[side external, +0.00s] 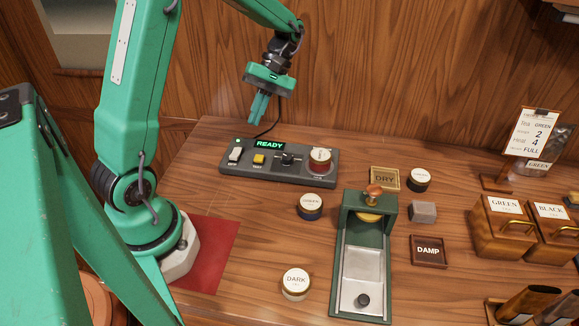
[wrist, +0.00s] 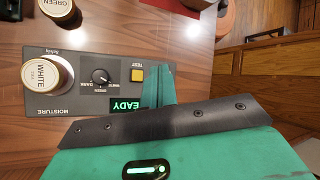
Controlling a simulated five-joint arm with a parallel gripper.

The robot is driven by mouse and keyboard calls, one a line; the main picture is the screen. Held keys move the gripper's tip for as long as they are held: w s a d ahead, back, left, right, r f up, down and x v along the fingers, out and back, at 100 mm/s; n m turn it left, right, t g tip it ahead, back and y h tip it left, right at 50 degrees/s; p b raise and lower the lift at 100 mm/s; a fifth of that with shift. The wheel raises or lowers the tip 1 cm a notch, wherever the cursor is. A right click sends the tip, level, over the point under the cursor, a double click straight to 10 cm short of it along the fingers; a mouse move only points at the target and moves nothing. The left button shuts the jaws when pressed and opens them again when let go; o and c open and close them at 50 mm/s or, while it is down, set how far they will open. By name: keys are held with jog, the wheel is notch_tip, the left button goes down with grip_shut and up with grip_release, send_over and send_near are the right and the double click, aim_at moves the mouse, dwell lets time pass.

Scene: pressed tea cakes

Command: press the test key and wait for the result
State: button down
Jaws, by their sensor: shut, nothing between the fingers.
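The dark grey moisture meter (side external: 330,181) lies at the back of the table. Its yellow test key (side external: 259,159) sits below the lit green display (side external: 269,145), which reads READY. The key also shows in the wrist view (wrist: 137,75). A black dial (side external: 288,159) is to the key's right, and a pale key (side external: 235,154) to its left. A tin labelled WHITE (wrist: 53,76) stands on the meter's other end. My gripper (side external: 258,119) is shut and empty, pointing down above the meter, apart from it. In the wrist view its fingers (wrist: 158,70) appear just beside the test key and partly cover the display.
GREEN (side external: 311,207) and DARK (side external: 296,284) tins stand in front of the meter. A green press (side external: 387,260) is at centre, with DRY (side external: 384,179) and DAMP (side external: 429,251) trays nearby. Wooden boxes (side external: 500,228) and a card stand (side external: 530,133) are at right.

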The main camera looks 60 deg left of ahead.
aim_at(261, 156)
jog(key=shift+f, duration=0.2)
jog(key=shift+f, duration=4.2)
jog(key=shift+d+f, duration=0.1)
jog(key=shift+f, duration=0.75)
jog(key=shift+r, duration=0.85)
jog(key=shift+r, duration=0.1)
jog(key=shift+r, duration=2.45)
